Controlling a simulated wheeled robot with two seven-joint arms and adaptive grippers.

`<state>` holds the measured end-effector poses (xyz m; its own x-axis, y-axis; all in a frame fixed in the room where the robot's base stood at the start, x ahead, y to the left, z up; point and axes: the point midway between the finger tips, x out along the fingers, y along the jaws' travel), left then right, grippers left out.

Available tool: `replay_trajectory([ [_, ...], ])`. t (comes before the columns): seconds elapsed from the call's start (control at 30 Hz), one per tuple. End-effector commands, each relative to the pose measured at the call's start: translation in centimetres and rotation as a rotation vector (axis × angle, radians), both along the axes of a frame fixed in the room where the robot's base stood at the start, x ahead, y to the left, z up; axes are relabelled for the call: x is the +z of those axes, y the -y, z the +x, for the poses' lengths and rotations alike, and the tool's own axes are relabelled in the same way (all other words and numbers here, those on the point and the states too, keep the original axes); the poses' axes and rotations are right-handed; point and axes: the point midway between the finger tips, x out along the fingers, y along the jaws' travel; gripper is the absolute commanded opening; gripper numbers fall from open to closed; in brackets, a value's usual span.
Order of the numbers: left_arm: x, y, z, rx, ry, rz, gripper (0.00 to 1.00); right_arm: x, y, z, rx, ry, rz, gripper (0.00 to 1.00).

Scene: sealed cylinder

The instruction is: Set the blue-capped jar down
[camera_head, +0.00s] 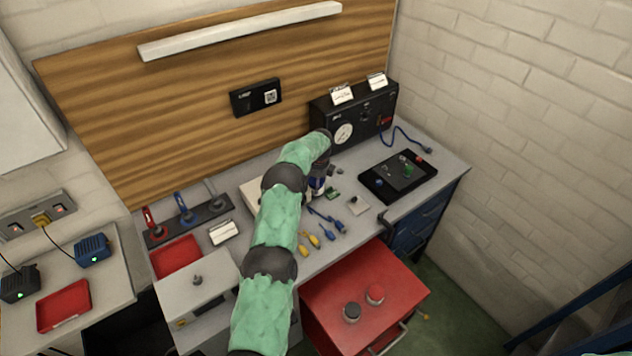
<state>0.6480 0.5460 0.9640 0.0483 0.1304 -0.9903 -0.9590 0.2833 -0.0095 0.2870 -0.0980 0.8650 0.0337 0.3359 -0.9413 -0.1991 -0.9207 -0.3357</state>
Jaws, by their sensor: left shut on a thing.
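My left arm comes up from the bottom middle over the bench (230,263), its wrist bending down at the far end. My left gripper (322,170) is mostly hidden behind the arm and is shut on the blue-capped jar (318,184). Only a small dark blue and pale part of the jar shows, just right of the arm. I cannot tell whether its base touches the bench. My right gripper is not in view.
A black gauge box (355,115) stands behind, a black panel (398,176) to the right. Blue and yellow tools (325,232) lie near the front edge. A tool rack (188,222) stands left.

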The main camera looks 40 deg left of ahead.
Motion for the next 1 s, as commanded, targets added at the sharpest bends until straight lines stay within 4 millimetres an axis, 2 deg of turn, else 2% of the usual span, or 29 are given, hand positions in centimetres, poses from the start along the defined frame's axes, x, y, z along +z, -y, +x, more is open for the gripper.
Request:
replay_trajectory([
  [0.87,-1.1,0.0,0.0,0.0,0.001,0.001,0.26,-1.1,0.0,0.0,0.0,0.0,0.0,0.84],
  [0.9,-1.1,0.0,0.0,0.0,0.001,0.001,0.73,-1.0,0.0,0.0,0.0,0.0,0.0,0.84],
  [0.97,-1.0,0.0,0.0,0.0,0.001,0.001,0.9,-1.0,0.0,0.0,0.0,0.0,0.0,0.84],
  [1.0,-1.0,0.0,0.0,0.0,0.001,0.001,0.9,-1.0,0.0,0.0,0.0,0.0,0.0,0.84],
])
